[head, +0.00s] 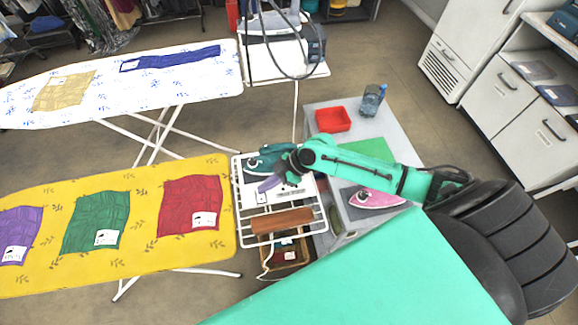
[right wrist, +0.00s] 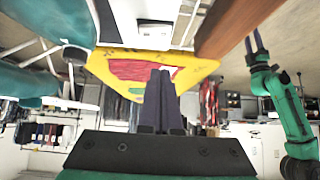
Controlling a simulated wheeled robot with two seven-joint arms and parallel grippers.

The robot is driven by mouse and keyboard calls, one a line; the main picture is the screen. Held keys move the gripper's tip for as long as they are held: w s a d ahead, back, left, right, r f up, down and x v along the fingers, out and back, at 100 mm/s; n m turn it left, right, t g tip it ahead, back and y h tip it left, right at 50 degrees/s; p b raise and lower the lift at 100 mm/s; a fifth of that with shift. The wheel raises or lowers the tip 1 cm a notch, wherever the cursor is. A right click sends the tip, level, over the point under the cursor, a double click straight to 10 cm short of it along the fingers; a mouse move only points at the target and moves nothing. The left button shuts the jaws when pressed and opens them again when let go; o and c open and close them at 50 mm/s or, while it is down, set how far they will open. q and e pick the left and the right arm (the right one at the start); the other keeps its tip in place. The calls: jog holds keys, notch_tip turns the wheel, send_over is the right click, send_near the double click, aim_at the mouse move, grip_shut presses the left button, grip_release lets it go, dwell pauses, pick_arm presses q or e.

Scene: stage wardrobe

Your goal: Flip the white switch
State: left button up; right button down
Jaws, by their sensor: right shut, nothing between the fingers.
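A small white switch unit (head: 262,198) with a dark mark on it lies on the white wire rest at the end of the yellow ironing board. A white panel (right wrist: 150,22) with a grey patch shows at the top of the right wrist view; I cannot tell for sure that it is the same unit. My right gripper (head: 268,185) is shut and empty, just over the switch unit and partly covering it. Its dark fingers (right wrist: 160,98) are together in the right wrist view. A green arm with dark fingers (right wrist: 257,45), seemingly my left, shows small at the right there.
A teal iron (head: 264,161) stands right behind my gripper on the rest, and a brown block (head: 282,220) lies in front. The yellow board (head: 146,238) holds folded cloths.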

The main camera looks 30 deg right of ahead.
jog(key=s+b+v, duration=0.1)
jog(key=v, duration=0.8)
jog(key=shift+d+b, duration=0.25)
jog(key=shift+b, duration=0.05)
jog(key=shift+a+f, duration=0.1)
jog(key=shift+f, duration=0.05)
